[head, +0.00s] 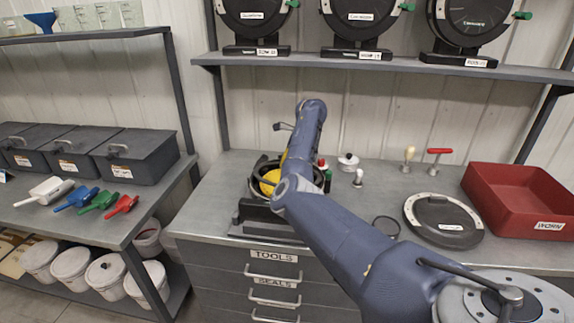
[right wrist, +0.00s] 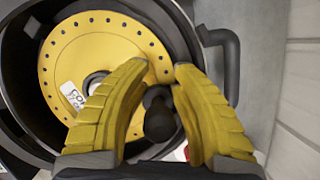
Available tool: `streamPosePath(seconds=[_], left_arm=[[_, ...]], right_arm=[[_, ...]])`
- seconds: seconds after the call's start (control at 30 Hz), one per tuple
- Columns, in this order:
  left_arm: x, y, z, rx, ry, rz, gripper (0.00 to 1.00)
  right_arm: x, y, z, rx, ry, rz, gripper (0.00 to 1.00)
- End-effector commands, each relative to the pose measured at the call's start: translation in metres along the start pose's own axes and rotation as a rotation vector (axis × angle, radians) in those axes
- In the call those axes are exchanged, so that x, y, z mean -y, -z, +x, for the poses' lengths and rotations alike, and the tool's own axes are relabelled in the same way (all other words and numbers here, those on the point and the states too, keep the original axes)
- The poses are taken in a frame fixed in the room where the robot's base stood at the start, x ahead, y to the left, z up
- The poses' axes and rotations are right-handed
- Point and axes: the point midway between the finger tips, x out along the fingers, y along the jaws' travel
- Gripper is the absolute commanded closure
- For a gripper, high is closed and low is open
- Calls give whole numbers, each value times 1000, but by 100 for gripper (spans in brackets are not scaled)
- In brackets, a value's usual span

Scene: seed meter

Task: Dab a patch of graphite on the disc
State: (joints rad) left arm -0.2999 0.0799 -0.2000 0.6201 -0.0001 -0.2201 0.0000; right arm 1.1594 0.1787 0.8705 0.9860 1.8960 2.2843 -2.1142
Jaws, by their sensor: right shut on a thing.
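The yellow disc (right wrist: 105,62), with a ring of small holes and a white label, sits inside a black open housing (right wrist: 18,85). In the head view the disc (head: 270,181) shows partly behind my right arm, in the housing on the bench. My right gripper (right wrist: 161,72) is over the right side of the disc, its yellow fingers shut on a dark round-ended tool (right wrist: 158,120). The tool's tip overlaps the disc's edge in the picture; I cannot tell whether they touch. I see no clear graphite patch on the visible disc. My left gripper is out of view.
A black round cover (head: 443,219) lies on the bench, left of a red bin (head: 522,200) marked WORN. Black meters (head: 357,14) stand on the shelf above.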

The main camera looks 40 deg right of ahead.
Motion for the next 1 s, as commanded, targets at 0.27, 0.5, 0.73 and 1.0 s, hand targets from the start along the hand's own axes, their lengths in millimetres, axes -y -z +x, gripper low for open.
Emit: streamPosePath(seconds=[0.27,0.5,0.73,1.0], left_arm=[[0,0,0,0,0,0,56],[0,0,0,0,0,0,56],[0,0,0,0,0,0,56],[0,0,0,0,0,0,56]], right_arm=[[3,-1,-3,-11,23,7,100],[-8,-17,1,-7,19,2,100],[-13,-23,4,-6,14,3,100],[-24,-37,10,-6,11,1,100]])
